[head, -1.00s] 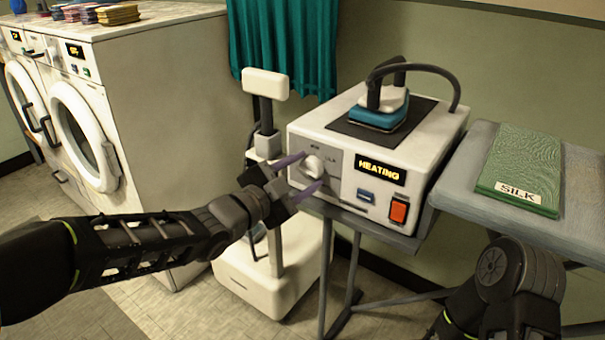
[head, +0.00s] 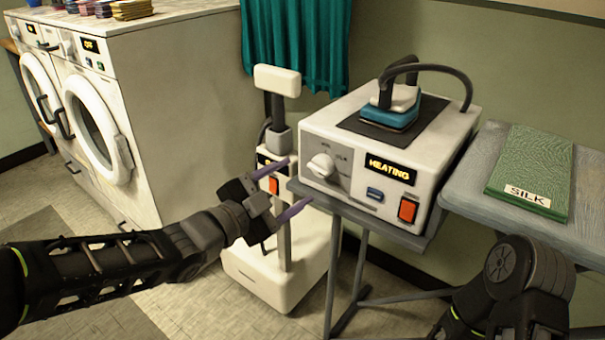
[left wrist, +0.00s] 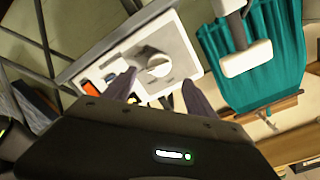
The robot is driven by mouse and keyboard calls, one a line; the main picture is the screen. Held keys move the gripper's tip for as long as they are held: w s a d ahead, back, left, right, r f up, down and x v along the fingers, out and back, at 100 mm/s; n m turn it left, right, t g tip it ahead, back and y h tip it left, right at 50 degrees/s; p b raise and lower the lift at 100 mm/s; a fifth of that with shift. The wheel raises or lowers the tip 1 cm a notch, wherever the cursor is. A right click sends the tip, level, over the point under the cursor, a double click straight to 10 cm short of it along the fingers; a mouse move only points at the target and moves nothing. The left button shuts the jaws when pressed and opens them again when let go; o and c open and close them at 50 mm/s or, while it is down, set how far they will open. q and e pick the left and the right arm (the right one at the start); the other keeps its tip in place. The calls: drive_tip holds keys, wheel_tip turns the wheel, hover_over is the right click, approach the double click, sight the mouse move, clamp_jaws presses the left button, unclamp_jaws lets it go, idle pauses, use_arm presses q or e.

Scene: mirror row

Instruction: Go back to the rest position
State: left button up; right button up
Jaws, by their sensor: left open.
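My left gripper (head: 300,186) is open and empty, in front of and to the left of the white iron station (head: 340,190). In the left wrist view, its two purple-grey fingers (left wrist: 158,95) stand apart below the station's round knob (left wrist: 158,65). The knob (head: 320,165) also shows uncovered in the head view, with a gap between it and the fingers. The station's display (head: 390,170) reads HEATING. My right arm shows at the lower right of the head view, but its gripper cannot be made out.
A teal iron (head: 390,112) rests on the station. Green SILK cloth (head: 530,168) lies on the ironing board (head: 470,190). A white wheeled unit with a post (head: 278,80) stands behind my left gripper. Washers (head: 90,120) are at the left, and a teal curtain (head: 300,40) hangs behind.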

use_arm(q)
drive_tip(key=shift+s+a, duration=0.2)
drive_tip(key=shift+s, duration=0.05)
